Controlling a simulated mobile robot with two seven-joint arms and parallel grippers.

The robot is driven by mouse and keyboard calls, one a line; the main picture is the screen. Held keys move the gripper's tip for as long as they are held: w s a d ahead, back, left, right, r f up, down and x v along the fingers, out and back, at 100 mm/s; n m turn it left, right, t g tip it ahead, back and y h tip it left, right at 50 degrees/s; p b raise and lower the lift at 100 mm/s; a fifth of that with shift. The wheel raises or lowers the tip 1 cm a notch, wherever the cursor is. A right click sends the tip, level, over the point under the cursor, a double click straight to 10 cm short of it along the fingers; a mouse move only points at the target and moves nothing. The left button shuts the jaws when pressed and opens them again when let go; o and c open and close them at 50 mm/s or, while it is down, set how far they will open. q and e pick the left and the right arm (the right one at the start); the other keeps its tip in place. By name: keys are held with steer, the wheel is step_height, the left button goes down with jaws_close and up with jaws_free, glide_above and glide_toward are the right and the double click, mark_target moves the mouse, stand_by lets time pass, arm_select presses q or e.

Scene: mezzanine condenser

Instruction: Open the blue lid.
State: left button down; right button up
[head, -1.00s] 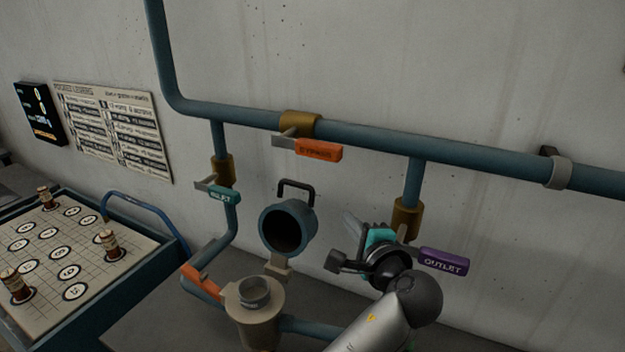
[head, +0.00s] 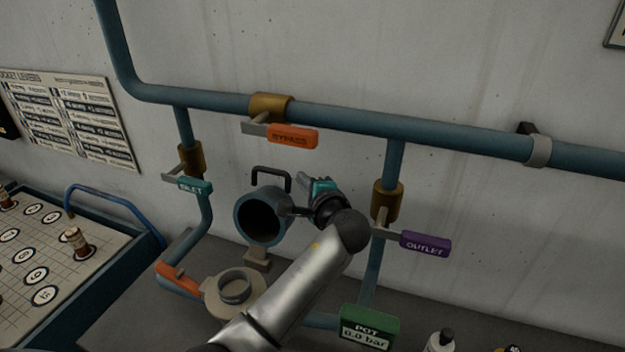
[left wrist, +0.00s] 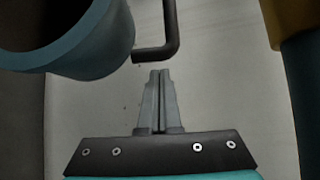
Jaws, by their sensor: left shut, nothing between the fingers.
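The blue lid (head: 240,220) is a short round cup tipped up on edge, its dark hollow facing me. A black bar handle (head: 270,171) sits at its top. It stands above a beige bracket behind the beige pot (head: 212,300), whose round mouth is uncovered. My left gripper (head: 291,211) is just right of the lid, its fingers pointing left. In the left wrist view the shut, empty fingertips (left wrist: 160,73) lie just below the handle (left wrist: 170,30) and right of the lid's rim (left wrist: 100,45). I cannot tell whether they touch. My right gripper is not in view.
The purple outlet lever (head: 425,243) is close right of my gripper. The orange bypass lever (head: 293,137) is above, and the teal inlet lever (head: 195,185) is left. A green gauge box (head: 368,328) and a white bottle (head: 439,342) stand at the front right.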

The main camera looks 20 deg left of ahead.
arm_select(q)
steer(key=shift+s+a+r+p, duration=0.1)
steer(key=shift+s+r+p, duration=0.1)
steer(key=shift+s, duration=0.35)
steer(key=shift+s+a+r+p, duration=0.1)
steer(key=shift+s+r+p, duration=0.05)
steer(key=shift+s, duration=0.4)
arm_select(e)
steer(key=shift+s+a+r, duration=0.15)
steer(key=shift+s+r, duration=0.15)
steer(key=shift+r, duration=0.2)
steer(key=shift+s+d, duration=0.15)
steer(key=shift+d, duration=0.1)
arm_select(q)
steer(key=s+b, duration=0.1)
steer(key=s, duration=0.1)
steer(key=s+r+n+t+y+b, duration=0.1)
steer(key=s, duration=0.1)
steer(key=s+r+n+t+y+b, duration=0.1)
steer(key=s+b, duration=0.1)
steer(key=shift+d+r, duration=0.15)
steer(key=shift+d, duration=0.05)
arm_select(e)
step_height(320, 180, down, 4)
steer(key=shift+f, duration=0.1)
arm_select(q)
steer(key=shift+w, duration=0.1)
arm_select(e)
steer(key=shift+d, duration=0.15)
